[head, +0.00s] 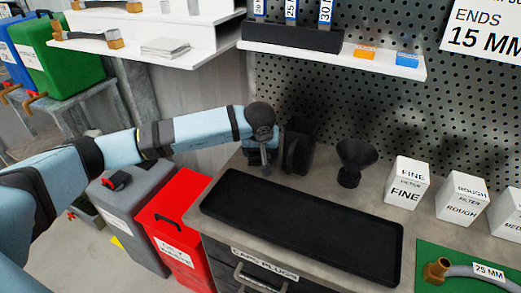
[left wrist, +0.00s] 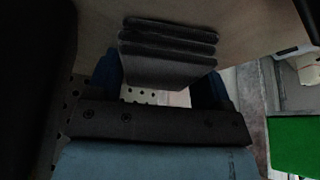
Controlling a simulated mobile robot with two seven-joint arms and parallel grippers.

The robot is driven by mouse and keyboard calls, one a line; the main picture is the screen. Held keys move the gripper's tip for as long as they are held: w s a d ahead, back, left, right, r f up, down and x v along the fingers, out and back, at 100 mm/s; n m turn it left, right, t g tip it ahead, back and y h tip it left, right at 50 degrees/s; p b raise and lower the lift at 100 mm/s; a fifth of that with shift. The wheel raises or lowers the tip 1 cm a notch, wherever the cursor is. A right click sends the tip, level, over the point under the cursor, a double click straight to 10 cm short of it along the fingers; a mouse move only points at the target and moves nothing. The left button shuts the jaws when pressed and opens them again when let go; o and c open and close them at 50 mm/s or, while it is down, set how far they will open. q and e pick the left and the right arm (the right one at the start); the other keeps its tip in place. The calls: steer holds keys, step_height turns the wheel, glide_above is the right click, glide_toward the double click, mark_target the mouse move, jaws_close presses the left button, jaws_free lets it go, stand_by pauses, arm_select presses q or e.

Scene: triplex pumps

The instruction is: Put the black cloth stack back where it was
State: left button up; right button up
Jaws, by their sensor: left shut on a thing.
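The black cloth stack (left wrist: 168,40) shows in the left wrist view as several dark folded layers between the blue fingers of my left gripper (left wrist: 160,88). The gripper is shut on it. In the head view my left gripper (head: 264,160) points down over the back left of the grey counter, beside a black jug-like container (head: 299,145). The stack is hard to make out there against the dark gripper, and I cannot tell whether it touches the counter. My right gripper is not in view.
A black tray (head: 300,226) lies empty on the counter (head: 417,190). A black funnel (head: 356,160) and white filter boxes (head: 406,182) stand to the right. A pegboard wall rises behind. A white shelf (head: 335,61) hangs above. Red (head: 180,215) and grey bins stand at the left.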

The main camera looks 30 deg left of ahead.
arm_select(q)
steer(key=shift+s+f+b, duration=0.15)
steer(key=shift+f+b, duration=0.2)
steer(key=shift+f, duration=0.1)
steer(key=o, duration=0.6)
steer(key=shift+d+f, duration=0.1)
steer(key=shift+f, duration=0.05)
steer(key=shift+s+f, duration=0.1)
steer(key=shift+r+p, duration=0.35)
steer(key=shift+p, duration=0.05)
steer(key=p+v, duration=0.1)
steer(key=v, duration=1.1)
steer(key=shift+w+r, duration=0.25)
steer(key=shift+r, duration=0.15)
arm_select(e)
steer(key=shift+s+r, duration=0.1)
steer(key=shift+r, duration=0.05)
arm_select(q)
steer(key=shift+s+f, duration=0.1)
